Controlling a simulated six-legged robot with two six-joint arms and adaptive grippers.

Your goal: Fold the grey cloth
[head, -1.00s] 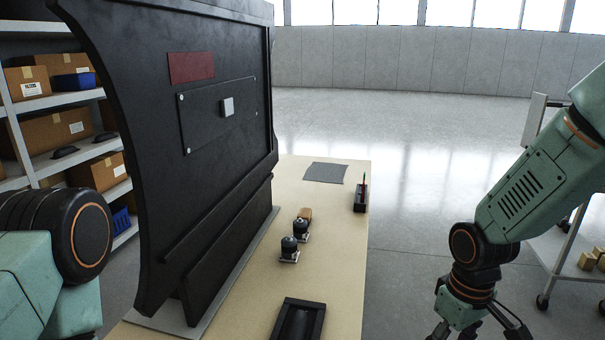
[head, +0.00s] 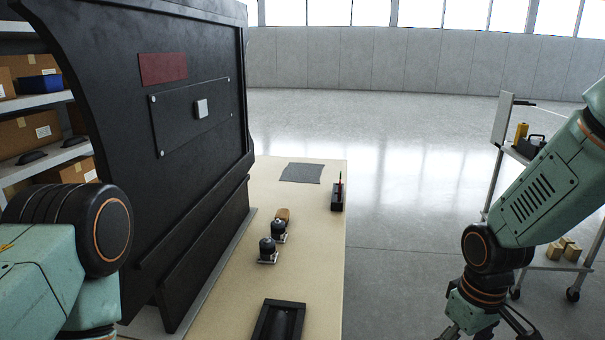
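The grey cloth (head: 302,173) lies flat and spread out at the far end of the light wooden table (head: 318,260). Both of my grippers are far from it. My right gripper (head: 488,332) hangs at the bottom right, beside the table, cut off by the picture's lower edge. Its fingers show only in part, so I cannot tell whether it is open or shut. My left arm shows at the lower left, but its gripper is out of the picture.
A tall black panel (head: 190,75) stands along the table's left side. A shelf (head: 46,160) is left; a cart (head: 548,262) is right. Floor beyond is clear.

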